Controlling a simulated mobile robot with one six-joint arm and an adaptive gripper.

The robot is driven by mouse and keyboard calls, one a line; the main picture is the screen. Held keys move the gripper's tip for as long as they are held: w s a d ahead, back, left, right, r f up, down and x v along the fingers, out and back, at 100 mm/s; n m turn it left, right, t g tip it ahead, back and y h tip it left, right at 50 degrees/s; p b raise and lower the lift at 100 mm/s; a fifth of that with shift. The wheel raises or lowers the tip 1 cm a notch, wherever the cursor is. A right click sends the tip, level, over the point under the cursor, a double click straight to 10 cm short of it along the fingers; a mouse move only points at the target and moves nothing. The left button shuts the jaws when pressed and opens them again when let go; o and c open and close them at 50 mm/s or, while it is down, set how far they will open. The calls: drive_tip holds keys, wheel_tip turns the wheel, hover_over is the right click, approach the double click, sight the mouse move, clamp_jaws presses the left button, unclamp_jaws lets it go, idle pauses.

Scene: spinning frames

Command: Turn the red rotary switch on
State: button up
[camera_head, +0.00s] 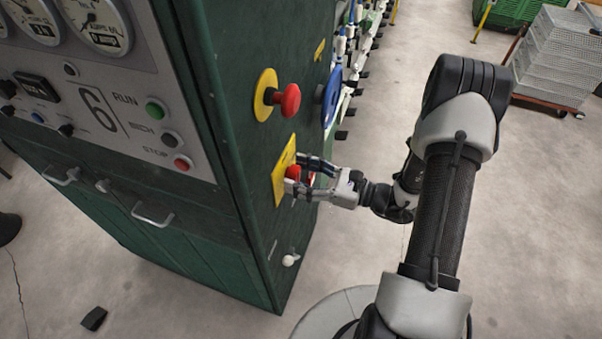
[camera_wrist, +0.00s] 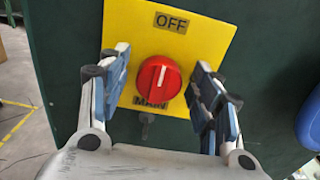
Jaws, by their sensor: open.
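The red rotary switch (camera_wrist: 159,80) is a round red knob with a light pointer line, on a yellow plate (camera_wrist: 196,42) marked OFF at the top and MAIN below. The pointer line looks tilted slightly from upright, toward the OFF label. In the head view the switch (camera_head: 292,173) sits on its yellow plate (camera_head: 281,170) on the side of a green cabinet, partly covered by my fingers. My gripper (camera_wrist: 160,84) is open, with one finger on each side of the knob. Gaps show between knob and fingers in the wrist view. In the head view my gripper (camera_head: 296,174) reaches the plate from the right.
A red mushroom button (camera_head: 290,100) on a yellow disc is above the switch. A blue round part (camera_head: 332,96) is on the cabinet's far side edge. A small white knob (camera_head: 289,260) is low on the same side. Open floor (camera_head: 540,230) lies to the right.

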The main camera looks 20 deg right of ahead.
drive_tip(key=c, duration=1)
drive_tip(key=shift+m, duration=0.3)
drive_tip(key=m+p, duration=0.2)
drive_tip(key=m, duration=0.1)
drive_tip(key=shift+m, duration=0.3)
drive_tip(key=m+p, duration=0.1)
drive_tip(key=m, duration=0.3)
drive_tip(key=shift+w+d+m+p, duration=0.1)
drive_tip(key=shift+m+p, duration=0.2)
drive_tip(key=m+p, duration=0.1)
drive_tip(key=m, duration=0.3)
drive_tip(key=shift+f+m, duration=0.1)
drive_tip(key=shift+m, duration=0.2)
drive_tip(key=shift+c, duration=0.2)
drive_tip(key=shift+f+m+p, duration=0.15)
drive_tip(key=shift+m+p, duration=0.6)
drive_tip(key=shift+m, duration=1.45)
